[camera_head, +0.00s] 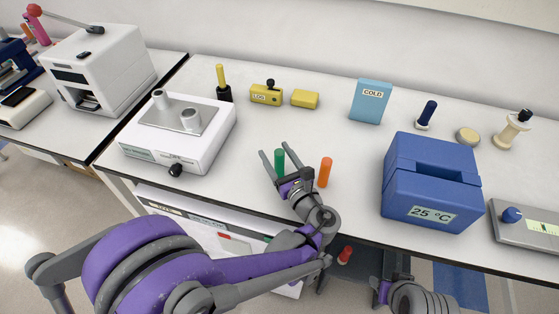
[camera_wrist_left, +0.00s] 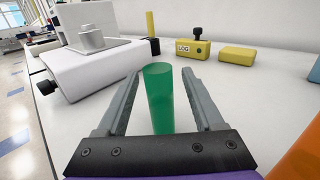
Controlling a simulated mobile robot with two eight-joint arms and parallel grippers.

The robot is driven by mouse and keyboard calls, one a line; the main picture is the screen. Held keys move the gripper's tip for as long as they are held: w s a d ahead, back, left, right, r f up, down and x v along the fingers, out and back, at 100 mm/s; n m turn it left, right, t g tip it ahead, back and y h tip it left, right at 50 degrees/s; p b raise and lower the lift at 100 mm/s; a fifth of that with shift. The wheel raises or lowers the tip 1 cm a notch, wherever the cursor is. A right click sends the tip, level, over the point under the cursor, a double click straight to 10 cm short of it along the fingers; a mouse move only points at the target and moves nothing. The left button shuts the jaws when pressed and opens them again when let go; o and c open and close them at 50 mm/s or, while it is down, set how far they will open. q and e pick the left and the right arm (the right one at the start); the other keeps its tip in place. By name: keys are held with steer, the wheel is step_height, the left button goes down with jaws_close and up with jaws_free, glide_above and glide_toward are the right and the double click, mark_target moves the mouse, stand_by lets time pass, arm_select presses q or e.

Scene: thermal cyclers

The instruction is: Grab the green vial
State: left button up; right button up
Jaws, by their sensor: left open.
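The green vial (camera_head: 279,161) stands upright on the white bench near its front edge. In the left wrist view the green vial (camera_wrist_left: 159,98) is between the two open fingers, with a visible gap to the right finger. My left gripper (camera_head: 274,154) is open, with a finger on each side of the vial. It also shows in the left wrist view (camera_wrist_left: 158,90). An orange vial (camera_head: 325,171) stands just right of my left gripper, and its edge shows in the left wrist view (camera_wrist_left: 298,155). Part of my right arm shows at the bottom, but its fingertips are not visible.
A white device with a grey top (camera_head: 193,152) stands left of the vial. A blue 25 °C block (camera_head: 436,170) stands to the right. Yellow blocks (camera_head: 305,99), a yellow-black tool (camera_head: 222,85) and a light-blue COLD box (camera_head: 371,101) are farther back.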

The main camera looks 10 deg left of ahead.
arm_select(q)
steer(key=shift+x, duration=0.8)
jaws_close()
